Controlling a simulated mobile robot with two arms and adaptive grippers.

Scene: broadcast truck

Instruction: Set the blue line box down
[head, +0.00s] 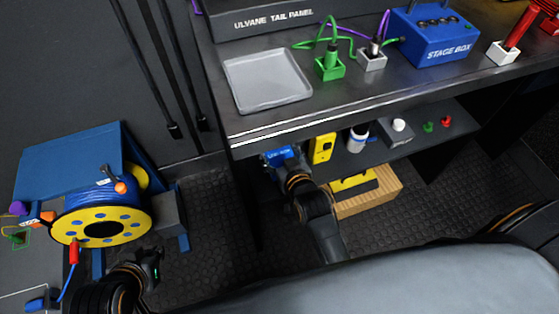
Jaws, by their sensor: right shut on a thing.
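The blue line box (279,154) is a small blue block with white lettering, by the left end of the lower shelf (345,165), under the counter's front edge. My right gripper (287,166) is shut on it from the front and hides part of it. I cannot tell whether the box touches the shelf. My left gripper (151,263) is at the lower left, in front of the cable reel and apart from the box. Its fingers are dark and seen at an angle, so its opening is unclear.
A yellow box (322,148), a white-capped bottle (357,138) and a grey box (390,133) stand on the shelf. A wooden crate (372,191) is below. The counter holds a grey tray (266,80) and a stage box (437,35). A yellow-and-blue cable reel (103,226) stands left.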

